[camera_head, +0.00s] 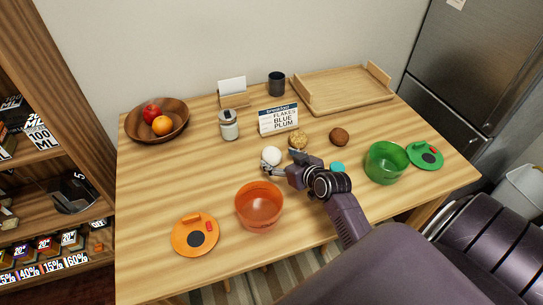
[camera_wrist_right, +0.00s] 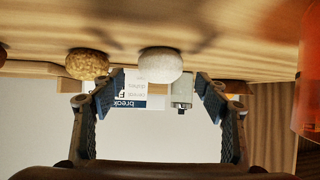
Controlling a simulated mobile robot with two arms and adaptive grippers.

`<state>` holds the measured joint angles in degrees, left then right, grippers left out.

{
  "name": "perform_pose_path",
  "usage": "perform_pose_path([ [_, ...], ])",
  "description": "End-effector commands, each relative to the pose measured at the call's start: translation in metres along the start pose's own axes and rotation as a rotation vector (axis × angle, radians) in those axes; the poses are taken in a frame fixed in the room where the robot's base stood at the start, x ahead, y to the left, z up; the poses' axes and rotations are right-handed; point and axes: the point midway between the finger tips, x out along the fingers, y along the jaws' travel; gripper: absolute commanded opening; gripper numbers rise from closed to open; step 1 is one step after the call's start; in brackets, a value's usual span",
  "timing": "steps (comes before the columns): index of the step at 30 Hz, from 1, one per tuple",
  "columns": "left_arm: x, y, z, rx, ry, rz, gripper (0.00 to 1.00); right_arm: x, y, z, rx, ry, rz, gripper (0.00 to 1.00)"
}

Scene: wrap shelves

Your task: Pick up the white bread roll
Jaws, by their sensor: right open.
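The white bread roll (camera_head: 271,155) sits on the wooden table near its middle, in front of the white and blue box. My right gripper (camera_head: 281,163) is open and low over the table, just in front of the roll. One finger is close to the roll's near side; I cannot tell if they touch. In the right wrist view, which is upside down, the roll (camera_wrist_right: 160,65) lies between the two open fingers (camera_wrist_right: 161,88), beyond their tips. My left gripper is not in view.
A seeded roll (camera_head: 298,139) and a brown roll (camera_head: 339,136) lie right of the white one. The box (camera_head: 278,119) and a jar (camera_head: 229,125) stand behind. An orange bowl (camera_head: 260,207) and green bowl (camera_head: 385,163) stand nearby. A wooden tray (camera_head: 340,88) lies at the back.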

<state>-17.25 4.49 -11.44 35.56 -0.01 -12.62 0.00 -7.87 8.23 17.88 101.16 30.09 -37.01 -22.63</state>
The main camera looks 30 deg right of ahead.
Motion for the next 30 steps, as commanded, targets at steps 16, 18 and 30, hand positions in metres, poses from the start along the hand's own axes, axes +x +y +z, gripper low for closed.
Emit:
perform_pose_path([
  [16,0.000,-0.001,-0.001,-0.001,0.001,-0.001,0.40,0.057,-0.001,-0.001,0.000,0.000,-0.001,0.68],
  [18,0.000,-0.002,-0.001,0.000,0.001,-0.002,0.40,0.058,-0.001,-0.001,0.000,0.000,-0.001,0.68],
  [30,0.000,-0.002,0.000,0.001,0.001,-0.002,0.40,0.057,0.000,-0.001,0.000,0.000,0.000,0.45],
])
